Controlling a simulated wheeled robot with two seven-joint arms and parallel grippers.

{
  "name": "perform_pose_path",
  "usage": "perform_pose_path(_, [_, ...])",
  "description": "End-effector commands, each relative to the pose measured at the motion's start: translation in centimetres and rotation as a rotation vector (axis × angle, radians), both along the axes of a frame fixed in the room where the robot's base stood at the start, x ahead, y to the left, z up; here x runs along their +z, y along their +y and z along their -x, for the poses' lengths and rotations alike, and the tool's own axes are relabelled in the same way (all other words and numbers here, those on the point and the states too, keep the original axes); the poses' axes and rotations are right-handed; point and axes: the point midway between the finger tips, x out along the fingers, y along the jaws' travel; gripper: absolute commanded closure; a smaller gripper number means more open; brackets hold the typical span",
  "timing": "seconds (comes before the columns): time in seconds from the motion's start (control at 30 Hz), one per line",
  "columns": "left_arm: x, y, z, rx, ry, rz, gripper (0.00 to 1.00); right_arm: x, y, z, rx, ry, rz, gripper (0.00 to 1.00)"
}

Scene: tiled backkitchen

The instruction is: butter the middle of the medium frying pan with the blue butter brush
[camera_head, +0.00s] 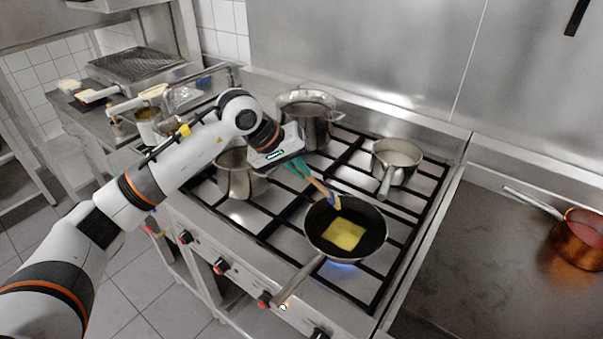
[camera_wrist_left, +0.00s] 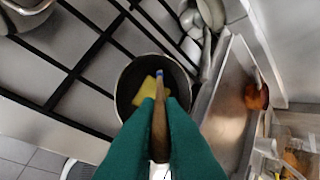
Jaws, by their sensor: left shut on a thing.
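The medium frying pan (camera_head: 316,245) is dark and sits on the stove over a lit blue flame, its handle pointing to the front left. A flat yellow square of butter (camera_head: 344,233) lies in its middle. My left gripper (camera_head: 304,172) has green fingers shut on the butter brush (camera_head: 324,190), which has a wooden handle and a blue band near its yellowish tip. The brush slants down to the pan's far side; I cannot tell whether its tip touches. In the left wrist view the brush (camera_wrist_left: 160,130) points into the pan (camera_wrist_left: 125,88). My right gripper is not in view.
Steel pots (camera_head: 306,115) and (camera_head: 237,175) a second pot stand behind and left on the grates. A small saucepan (camera_head: 396,157) stands at the back right. A copper pan (camera_head: 580,238) is on the right counter, which is otherwise clear.

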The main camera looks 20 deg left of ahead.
Motion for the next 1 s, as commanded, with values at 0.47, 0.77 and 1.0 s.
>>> perform_pose_path(0.47, [2.3,0.2,0.4,0.005,0.0,0.0,1.0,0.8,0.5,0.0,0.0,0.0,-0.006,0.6])
perform_pose_path(0.77, [2.3,0.2,0.4,0.005,0.0,0.0,1.0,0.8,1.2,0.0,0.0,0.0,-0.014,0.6])
perform_pose_path(1.0, [2.3,0.2,0.4,0.005,0.0,0.0,1.0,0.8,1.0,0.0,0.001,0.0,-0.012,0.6])
